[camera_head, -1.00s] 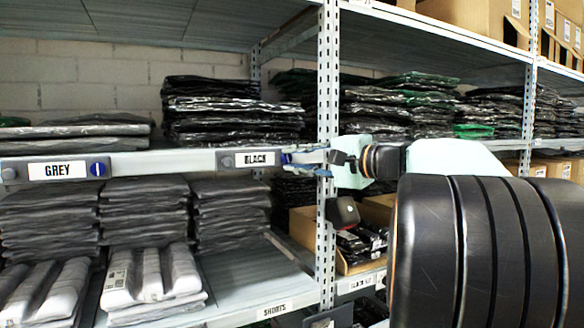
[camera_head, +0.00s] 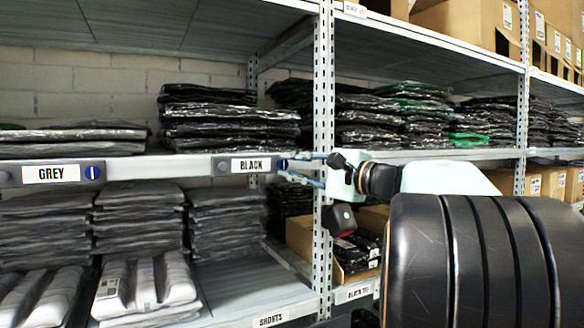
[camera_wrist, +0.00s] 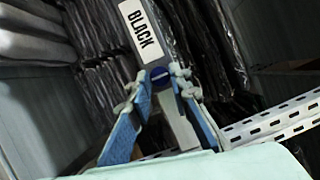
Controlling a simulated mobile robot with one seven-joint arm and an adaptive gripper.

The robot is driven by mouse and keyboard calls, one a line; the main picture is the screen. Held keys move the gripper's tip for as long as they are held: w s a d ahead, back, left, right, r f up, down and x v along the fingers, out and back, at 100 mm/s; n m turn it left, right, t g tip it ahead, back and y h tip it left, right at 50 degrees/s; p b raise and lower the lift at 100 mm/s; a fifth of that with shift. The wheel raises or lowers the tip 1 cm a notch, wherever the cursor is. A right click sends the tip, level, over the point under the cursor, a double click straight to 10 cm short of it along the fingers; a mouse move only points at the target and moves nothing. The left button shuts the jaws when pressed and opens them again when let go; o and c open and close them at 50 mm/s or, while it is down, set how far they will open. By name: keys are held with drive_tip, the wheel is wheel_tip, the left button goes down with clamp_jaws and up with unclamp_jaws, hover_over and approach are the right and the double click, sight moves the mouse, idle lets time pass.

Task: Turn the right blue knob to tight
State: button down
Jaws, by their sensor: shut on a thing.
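The right blue knob (camera_head: 283,165) sits at the right end of the BLACK label (camera_head: 252,165) on the shelf's front rail. In the wrist view the blue knob (camera_wrist: 158,74) lies between my fingertips, just below the BLACK label (camera_wrist: 141,29). A light mark crosses its face, but its setting is hard to read. My gripper (camera_head: 297,168) reaches in from the right, in front of the upright post. In the wrist view the blue fingers of my gripper (camera_wrist: 157,82) are shut on the knob from both sides and cover its edges.
A perforated upright post (camera_head: 323,130) stands close beside my gripper and also crosses the wrist view (camera_wrist: 280,120). Another blue knob (camera_head: 93,172) is by the GREY label (camera_head: 52,174). Bagged black garments (camera_head: 230,130) are stacked above the rail, grey ones (camera_head: 140,220) below.

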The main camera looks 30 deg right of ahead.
drive_tip(key=c, duration=1.8)
unclamp_jaws()
drive_tip(key=shift+o, duration=0.2)
drive_tip(key=v, duration=1.2)
